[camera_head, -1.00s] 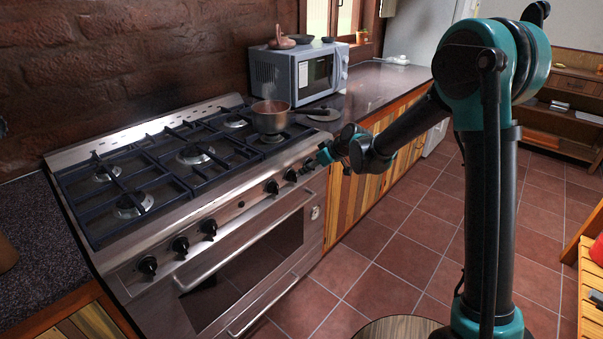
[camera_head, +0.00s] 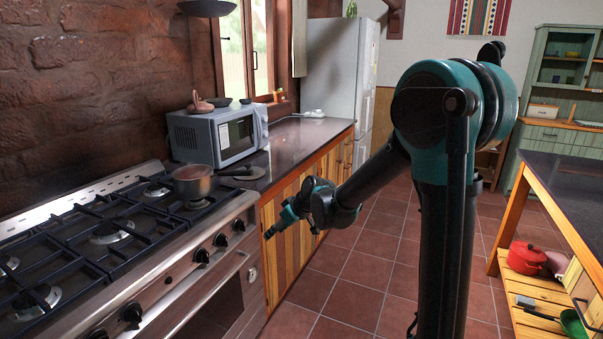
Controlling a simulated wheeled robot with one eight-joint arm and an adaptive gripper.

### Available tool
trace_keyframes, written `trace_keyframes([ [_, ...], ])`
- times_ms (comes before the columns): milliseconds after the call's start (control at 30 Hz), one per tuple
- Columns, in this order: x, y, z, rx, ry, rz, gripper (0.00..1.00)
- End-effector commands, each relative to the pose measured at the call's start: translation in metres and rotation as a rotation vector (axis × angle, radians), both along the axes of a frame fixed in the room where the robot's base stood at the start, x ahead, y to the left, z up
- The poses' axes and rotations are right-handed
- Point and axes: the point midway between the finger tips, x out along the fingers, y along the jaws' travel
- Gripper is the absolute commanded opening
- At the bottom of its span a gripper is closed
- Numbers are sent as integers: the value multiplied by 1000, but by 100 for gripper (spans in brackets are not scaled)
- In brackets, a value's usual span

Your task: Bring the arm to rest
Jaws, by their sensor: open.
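My arm rises at the right of the view, with a teal shoulder and black links. Its forearm reaches down and left to my gripper (camera_head: 272,232), which is small and dark in the picture. The gripper is open and holds nothing that I can see. It hangs in front of the wooden cabinet doors, just right of the stove's front edge. I cannot tell its exact distance from them.
A microwave (camera_head: 213,136) stands on the dark counter (camera_head: 305,137). A fridge (camera_head: 335,75) is behind. At right, a table (camera_head: 572,190) has a red pot (camera_head: 527,258) on its low shelf. Tiled floor lies between.

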Motion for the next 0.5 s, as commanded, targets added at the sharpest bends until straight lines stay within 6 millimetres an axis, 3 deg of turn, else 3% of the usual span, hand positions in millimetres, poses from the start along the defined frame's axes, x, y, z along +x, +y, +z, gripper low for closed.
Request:
trace_keyframes([
  [33, -12, -33, 0, -17, 20, -64, 47],
  [200, -56, -126, -8, -73, 94, -280, 47],
  [500, -161, -260, -41, -153, 203, -680, 47],
])
